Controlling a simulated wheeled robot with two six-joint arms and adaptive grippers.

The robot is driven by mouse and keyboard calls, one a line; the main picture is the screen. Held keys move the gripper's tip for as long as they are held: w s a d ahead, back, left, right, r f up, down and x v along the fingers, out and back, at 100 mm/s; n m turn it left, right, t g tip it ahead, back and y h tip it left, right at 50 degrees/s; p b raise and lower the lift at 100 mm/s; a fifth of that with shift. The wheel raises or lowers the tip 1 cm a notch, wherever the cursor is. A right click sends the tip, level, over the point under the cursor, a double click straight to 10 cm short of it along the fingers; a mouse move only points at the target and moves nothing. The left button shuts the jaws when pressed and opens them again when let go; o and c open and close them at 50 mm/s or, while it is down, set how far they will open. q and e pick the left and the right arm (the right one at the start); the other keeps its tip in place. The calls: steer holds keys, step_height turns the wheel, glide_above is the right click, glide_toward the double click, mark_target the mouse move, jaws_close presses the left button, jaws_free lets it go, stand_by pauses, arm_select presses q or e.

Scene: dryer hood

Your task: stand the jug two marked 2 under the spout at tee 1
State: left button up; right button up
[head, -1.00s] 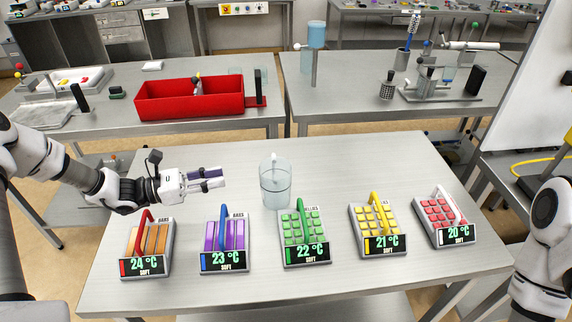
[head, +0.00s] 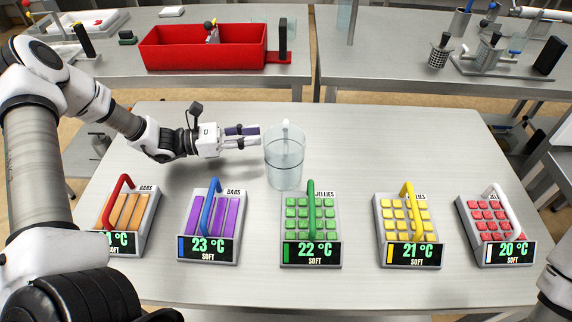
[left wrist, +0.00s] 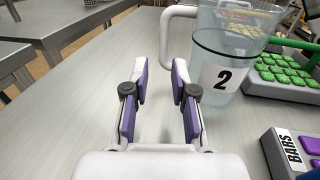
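The clear jug (head: 285,173) stands upright on the near table, with water in its lower part. In the left wrist view the jug (left wrist: 222,55) carries a label (left wrist: 224,77) marked 2, and its white handle (left wrist: 172,35) lies ahead of the fingers. My left gripper (head: 259,136) is just left of the jug in the head view. In the left wrist view its purple-padded fingers (left wrist: 160,75) are apart with nothing between them. I cannot tell whether a fingertip touches the jug. My right gripper is out of view. I cannot make out a spout marked tee 1.
Several trays of coloured bars and jellies with looped handles line the near edge, including the purple bars (head: 212,217) and green jellies (head: 311,218). A red bin (head: 203,50) stands on the back left table. The near table is clear right of the jug.

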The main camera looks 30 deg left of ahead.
arm_select(q)
steer(key=x, duration=0.2)
steer(key=p+x, duration=0.1)
steer(key=x, duration=0.4)
steer(key=shift+d+f, duration=0.3)
steer(key=shift+d, duration=0.1)
steer(key=shift+s, duration=0.1)
jaws_close()
